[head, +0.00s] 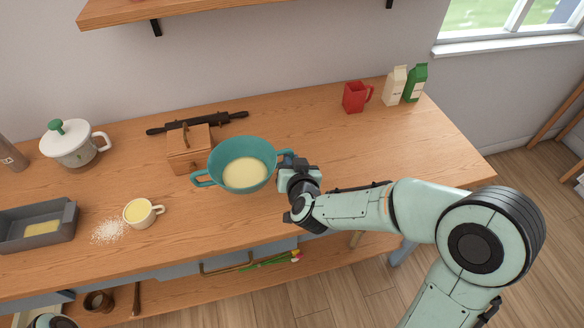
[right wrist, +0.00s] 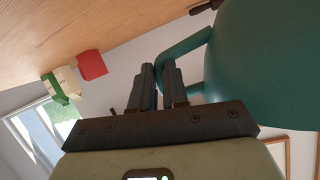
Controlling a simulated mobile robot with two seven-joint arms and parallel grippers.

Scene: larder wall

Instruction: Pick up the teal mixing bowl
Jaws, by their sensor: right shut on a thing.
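The teal mixing bowl (head: 236,152) is over the middle of the wooden counter, with pale yellow batter (head: 244,172) inside. It has a loop handle on each side, the left one empty. My right gripper (head: 287,160) is at the bowl's right handle and shut on it. In the right wrist view the bowl (right wrist: 262,60) fills the upper right, and its handle (right wrist: 180,50) runs to the fingers of my right gripper (right wrist: 164,82). I cannot tell whether the bowl touches the counter. My left gripper is not clearly seen.
A wooden box (head: 188,150) stands close behind the bowl's left side, with a dark rolling pin (head: 225,118) behind. A cream cup (head: 140,212), spilled flour (head: 108,231), a grey loaf tin (head: 38,232) and a lidded pot (head: 75,148) are left.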

